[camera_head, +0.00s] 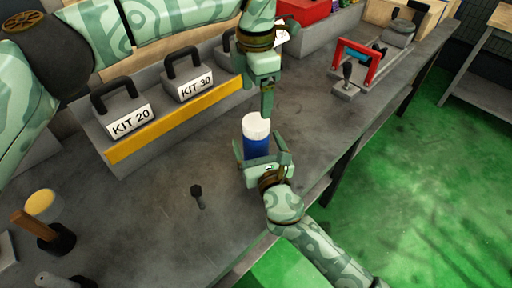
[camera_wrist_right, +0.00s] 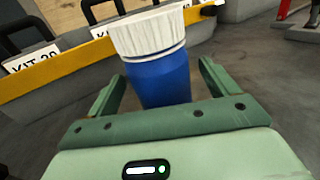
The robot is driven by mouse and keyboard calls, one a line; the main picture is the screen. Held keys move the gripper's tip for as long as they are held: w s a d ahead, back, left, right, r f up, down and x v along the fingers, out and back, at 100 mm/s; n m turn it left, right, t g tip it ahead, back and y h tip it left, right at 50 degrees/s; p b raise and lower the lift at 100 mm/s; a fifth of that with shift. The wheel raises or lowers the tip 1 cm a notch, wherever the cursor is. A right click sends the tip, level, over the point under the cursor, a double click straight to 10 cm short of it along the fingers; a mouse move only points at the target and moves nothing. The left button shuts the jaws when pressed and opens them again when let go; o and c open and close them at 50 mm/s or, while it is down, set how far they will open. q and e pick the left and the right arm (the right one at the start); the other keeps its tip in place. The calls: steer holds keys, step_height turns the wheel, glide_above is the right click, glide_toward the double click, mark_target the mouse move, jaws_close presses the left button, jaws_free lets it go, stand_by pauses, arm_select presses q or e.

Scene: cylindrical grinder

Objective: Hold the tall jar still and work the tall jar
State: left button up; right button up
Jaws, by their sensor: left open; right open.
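The tall jar (camera_head: 256,137) is blue with a white ribbed lid and stands upright on the grey bench. It also shows large in the right wrist view (camera_wrist_right: 162,80). My right gripper (camera_head: 263,158) is open, with its fingers on either side of the jar's blue body; in the right wrist view (camera_wrist_right: 157,85) gaps show between fingers and jar. My left gripper (camera_head: 267,105) points down just above the jar's lid, slightly to its right, and appears apart from it. The lower part of the jar is hidden behind my right gripper.
Weights marked KIT 20 (camera_head: 127,117) and KIT 30 (camera_head: 190,84) stand behind a yellow-edged ledge (camera_head: 175,120). A small dark bolt-like object (camera_head: 198,195) stands on the bench left of the jar. The bench's right edge is near.

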mark_target(256, 122)
steer(key=shift+c, duration=0.3)
steer(key=c, duration=1.5)
arm_select(q)
steer(key=shift+w+r, duration=0.1)
steer(key=shift+r, duration=0.05)
arm_select(e)
jaws_close()
arm_select(q)
steer(key=m, duration=0.7)
steer(key=shift+a, duration=0.1)
steer(key=m, duration=0.5)
steer(key=shift+f+m, duration=0.3)
steer(key=shift+m, duration=0.3)
step_height(256, 122, down, 8)
steer(key=shift+r, duration=0.15)
